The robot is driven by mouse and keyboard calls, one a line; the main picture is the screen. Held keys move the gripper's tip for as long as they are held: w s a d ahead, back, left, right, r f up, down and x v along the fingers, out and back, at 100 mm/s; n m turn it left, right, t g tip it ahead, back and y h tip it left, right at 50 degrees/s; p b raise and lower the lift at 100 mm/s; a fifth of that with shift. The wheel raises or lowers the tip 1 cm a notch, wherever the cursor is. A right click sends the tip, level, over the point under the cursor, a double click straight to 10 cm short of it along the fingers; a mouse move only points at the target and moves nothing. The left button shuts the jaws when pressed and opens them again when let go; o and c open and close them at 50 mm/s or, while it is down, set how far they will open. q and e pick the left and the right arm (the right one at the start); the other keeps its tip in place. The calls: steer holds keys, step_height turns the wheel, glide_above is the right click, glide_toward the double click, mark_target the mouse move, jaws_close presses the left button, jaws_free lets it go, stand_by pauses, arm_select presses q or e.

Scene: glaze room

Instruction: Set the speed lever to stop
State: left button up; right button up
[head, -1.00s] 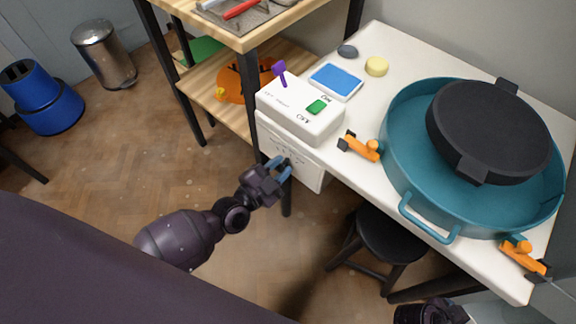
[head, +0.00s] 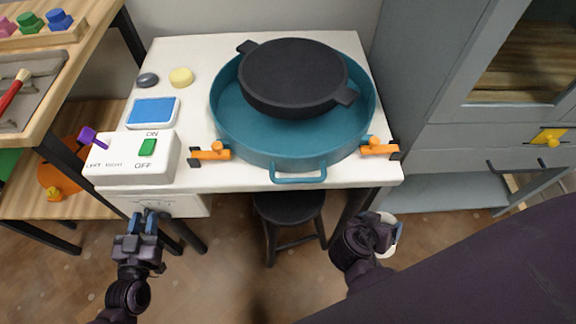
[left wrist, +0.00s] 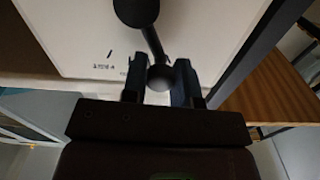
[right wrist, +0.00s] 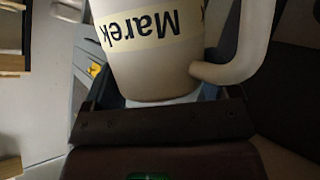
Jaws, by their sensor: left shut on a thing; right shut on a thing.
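In the left wrist view a dark lever (left wrist: 154,45) with a round ball at each visible end stands out from a white panel (left wrist: 90,35) with small printed marks. My left gripper (left wrist: 161,85) is shut on the lever's nearer ball. In the head view this gripper (head: 146,222) is in front of the white panel (head: 190,206) below the table's front edge, and it hides the lever there. The lever's setting cannot be read. My right gripper (head: 385,232) is shut on a cream mug (right wrist: 150,55) labelled "Marek", held in front of the table.
A white control box (head: 130,171) with a purple lever (head: 92,139) and a green switch (head: 147,147) stands on the table. A teal basin (head: 240,135) holds a black round piece (head: 290,75). A black stool (head: 288,208) is under the table.

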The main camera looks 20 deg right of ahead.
arm_select(q)
steer(key=shift+w+a+f+n, duration=0.1)
steer(key=shift+a+n, duration=0.1)
steer(key=shift+n, duration=0.2)
arm_select(e)
steer(key=shift+f, duration=0.1)
arm_select(q)
steer(key=o, duration=0.9)
steer(key=p+v, duration=0.1)
steer(key=v, duration=1.1)
arm_select(e)
steer(key=r, duration=0.1)
steer(key=w+r, duration=0.1)
steer(key=r, duration=0.1)
steer(key=shift+w, duration=0.3)
arm_select(q)
steer(key=shift+a, duration=0.1)
arm_select(e)
steer(key=shift+a, duration=0.1)
